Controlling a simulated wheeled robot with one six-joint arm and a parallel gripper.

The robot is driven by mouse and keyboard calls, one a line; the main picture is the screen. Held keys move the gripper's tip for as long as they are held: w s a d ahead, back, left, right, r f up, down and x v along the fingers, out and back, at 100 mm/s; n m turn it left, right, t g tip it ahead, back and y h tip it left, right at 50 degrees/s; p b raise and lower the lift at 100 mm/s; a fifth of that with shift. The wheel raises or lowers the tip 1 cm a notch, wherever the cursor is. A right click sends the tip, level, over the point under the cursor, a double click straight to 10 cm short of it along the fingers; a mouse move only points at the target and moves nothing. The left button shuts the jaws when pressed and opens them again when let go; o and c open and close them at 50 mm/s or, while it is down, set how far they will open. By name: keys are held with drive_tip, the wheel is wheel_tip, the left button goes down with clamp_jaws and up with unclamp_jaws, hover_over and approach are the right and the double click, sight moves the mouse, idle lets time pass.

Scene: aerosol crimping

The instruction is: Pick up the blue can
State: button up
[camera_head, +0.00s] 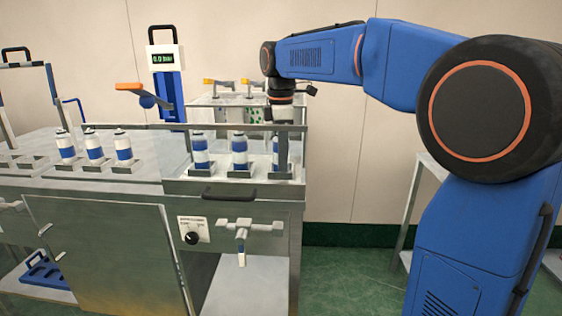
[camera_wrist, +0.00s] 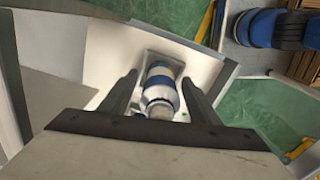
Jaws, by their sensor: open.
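A white can with a blue band (camera_wrist: 160,72) stands in a square holder in the wrist view, its pale narrow top facing the camera. My gripper (camera_wrist: 160,79) is open, with one finger on each side of this can; I cannot tell whether either finger touches it. In the head view my gripper (camera_head: 282,120) points down above the rightmost can (camera_head: 275,150), which is partly hidden by a vertical post. Similar cans with blue bands stand in the row to its left, including the middle can (camera_head: 239,151) and the left can (camera_head: 200,151).
A metal rail (camera_head: 235,127) runs above the right-hand cans. More banded cans stand in holders on the left bench, such as one white-and-blue can (camera_head: 95,148). A blue gauge stand (camera_head: 168,85) reading 0.0 bar rises behind. Green floor lies right of the bench.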

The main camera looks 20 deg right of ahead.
drive_tip(key=c, duration=1.2)
